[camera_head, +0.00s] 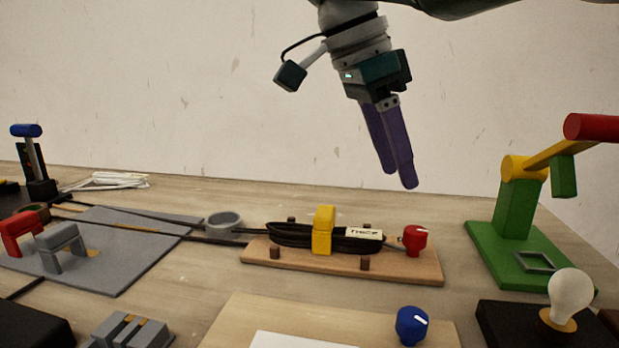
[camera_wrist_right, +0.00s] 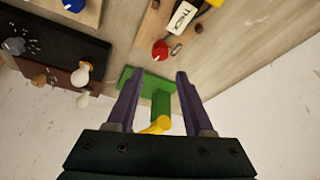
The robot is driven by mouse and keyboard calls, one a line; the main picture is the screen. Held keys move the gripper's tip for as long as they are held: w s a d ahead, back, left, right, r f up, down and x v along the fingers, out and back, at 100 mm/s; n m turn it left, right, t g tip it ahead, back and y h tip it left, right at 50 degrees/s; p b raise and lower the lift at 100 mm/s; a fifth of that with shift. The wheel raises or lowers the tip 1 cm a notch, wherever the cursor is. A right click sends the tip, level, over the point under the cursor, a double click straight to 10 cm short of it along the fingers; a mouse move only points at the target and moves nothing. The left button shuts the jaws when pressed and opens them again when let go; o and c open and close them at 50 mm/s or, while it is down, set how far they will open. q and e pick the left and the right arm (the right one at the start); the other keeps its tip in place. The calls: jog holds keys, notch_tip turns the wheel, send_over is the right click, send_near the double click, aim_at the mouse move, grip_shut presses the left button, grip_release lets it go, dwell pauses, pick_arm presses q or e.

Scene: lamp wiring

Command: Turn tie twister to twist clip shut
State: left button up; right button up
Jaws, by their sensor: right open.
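The tie twister appears to be the red knob (camera_head: 415,239) at the right end of a wooden board (camera_head: 400,272). A yellow clip (camera_head: 323,230) stands over a bundle of black cable (camera_head: 285,234) on that board, beside a white lettered tag (camera_head: 363,233). The red knob also shows in the right wrist view (camera_wrist_right: 160,50), ahead of the fingers. My right gripper (camera_head: 400,180) hangs above and behind the board, pointing down, with purple fingers apart and nothing between them; its fingers also show in the right wrist view (camera_wrist_right: 156,80). My left gripper is not in view.
A green stand (camera_head: 515,210) with a yellow and red arm is right of the board. A white bulb (camera_head: 571,295) and a blue knob (camera_head: 411,325) are in front. A grey mat (camera_head: 110,270) with red and grey brackets lies left.

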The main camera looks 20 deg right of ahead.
jog(key=shift+a+r, duration=0.1)
jog(key=shift+r, duration=0.05)
jog(key=shift+o, duration=1.1)
jog(key=shift+d+p, duration=0.2)
jog(key=shift+p, duration=0.1)
jog(key=shift+o, duration=0.2)
jog(key=d+n+p, duration=0.1)
jog(key=d+f+n+y+p, duration=0.1)
jog(key=d+n+p, duration=0.1)
jog(key=shift+w+f+t+y, duration=0.25)
jog(key=shift+w+t+y, duration=0.1)
jog(key=shift+t+y, duration=0.05)
jog(key=n+t+y+p, duration=0.4)
jog(key=n+p, duration=0.5)
jog(key=n, duration=1.1)
send_near(417, 230)
jog(key=b+x, duration=0.2)
jog(key=x, duration=0.6)
jog(key=shift+f, duration=0.25)
